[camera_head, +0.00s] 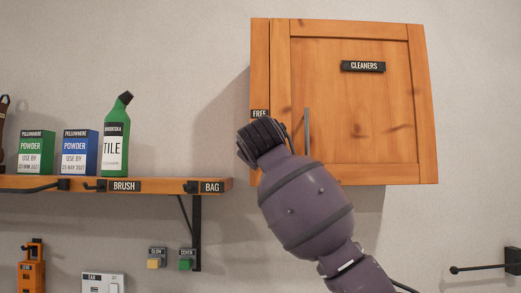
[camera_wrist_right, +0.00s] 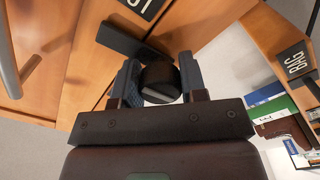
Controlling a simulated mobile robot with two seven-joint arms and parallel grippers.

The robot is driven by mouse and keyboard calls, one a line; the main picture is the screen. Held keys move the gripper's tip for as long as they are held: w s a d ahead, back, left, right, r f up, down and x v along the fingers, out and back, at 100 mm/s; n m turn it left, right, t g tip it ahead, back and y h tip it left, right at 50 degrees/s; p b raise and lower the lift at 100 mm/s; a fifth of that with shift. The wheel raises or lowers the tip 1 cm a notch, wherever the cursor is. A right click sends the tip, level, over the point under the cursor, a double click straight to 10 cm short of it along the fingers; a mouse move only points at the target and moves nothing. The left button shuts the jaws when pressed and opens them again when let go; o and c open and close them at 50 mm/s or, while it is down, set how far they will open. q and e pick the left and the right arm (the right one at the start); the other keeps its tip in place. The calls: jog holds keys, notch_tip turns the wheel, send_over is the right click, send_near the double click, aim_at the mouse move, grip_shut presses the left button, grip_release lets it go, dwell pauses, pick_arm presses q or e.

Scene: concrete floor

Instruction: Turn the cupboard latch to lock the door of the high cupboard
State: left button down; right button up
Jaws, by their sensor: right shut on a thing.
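The high cupboard (camera_head: 352,100) is wooden, with a "CLEANERS" plate (camera_head: 363,66) on its door, which looks closed. A grey vertical handle (camera_head: 307,130) is on the door's left side. My right gripper (camera_head: 262,143) is at the cupboard's lower left and hides the latch in the head view. In the right wrist view the gripper (camera_wrist_right: 160,84) is shut on the dark round latch knob (camera_wrist_right: 160,74), one finger on each side. A dark bar (camera_wrist_right: 124,41) lies beside the knob on the wood; I cannot tell the latch's exact angle. My left gripper is not in view.
A "FREE" label (camera_head: 259,114) is just above my gripper. A wooden shelf (camera_head: 150,185) at left holds a green bottle (camera_head: 116,140) and two powder boxes. Below are switches (camera_head: 186,259). A black hook (camera_head: 485,268) is at lower right.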

jog(key=shift+f+m, duration=0.15)
jog(key=shift+m, duration=0.25)
jog(key=o, duration=0.9)
jog(key=shift+s, duration=0.6)
jog(key=shift+s+b, duration=1.25)
jog(key=shift+s, duration=3.55)
